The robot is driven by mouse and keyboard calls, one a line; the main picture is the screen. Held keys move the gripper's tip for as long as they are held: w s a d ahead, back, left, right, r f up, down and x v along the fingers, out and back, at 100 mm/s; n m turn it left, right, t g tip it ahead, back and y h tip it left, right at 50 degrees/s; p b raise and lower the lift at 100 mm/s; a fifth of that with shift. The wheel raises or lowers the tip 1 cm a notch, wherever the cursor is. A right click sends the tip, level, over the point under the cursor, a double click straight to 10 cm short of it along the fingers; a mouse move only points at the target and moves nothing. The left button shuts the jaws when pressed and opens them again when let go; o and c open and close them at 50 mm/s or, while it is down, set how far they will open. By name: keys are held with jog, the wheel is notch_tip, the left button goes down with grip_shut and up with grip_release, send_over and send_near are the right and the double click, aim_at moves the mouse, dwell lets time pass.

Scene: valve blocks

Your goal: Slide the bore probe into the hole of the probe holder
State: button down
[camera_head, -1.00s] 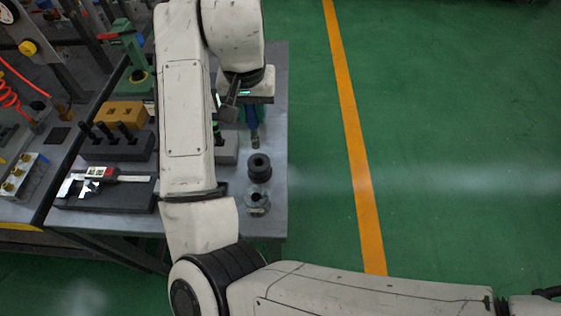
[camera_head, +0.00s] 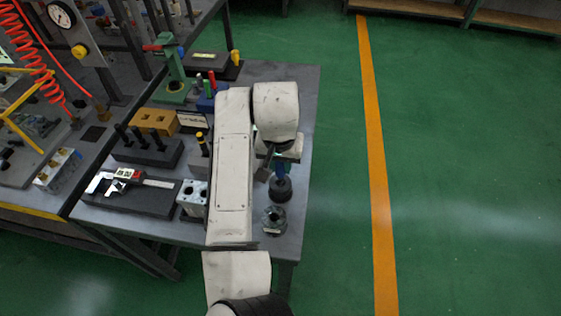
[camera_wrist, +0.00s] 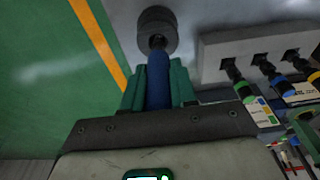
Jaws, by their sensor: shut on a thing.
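My gripper (camera_wrist: 160,88) is shut on the blue bore probe (camera_wrist: 158,80), its green fingers on either side of the handle. The probe also shows in the head view (camera_head: 281,169), below my wrist. A dark round stepped piece with a hole, seemingly the probe holder (camera_wrist: 157,17), stands on the grey table; it also shows in the head view (camera_head: 280,190). The probe's lower end meets the holder's hole in the wrist view. How deep it sits, if at all, I cannot tell. My arm hides part of the table.
A grey block (camera_wrist: 217,50) with several colour-banded tools stands beside the holder. A metal flanged part (camera_head: 274,221) is close in front. A caliper (camera_head: 130,181) on a dark block and a black rack (camera_head: 150,152) lie left. The table's right edge is near.

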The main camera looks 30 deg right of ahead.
jog(key=shift+f, duration=0.15)
jog(key=c, duration=0.9)
grip_release()
notch_tip(320, 180, up, 12)
jog(key=s+a, duration=0.1)
jog(key=shift+s+b, duration=0.25)
jog(key=shift+b, duration=0.05)
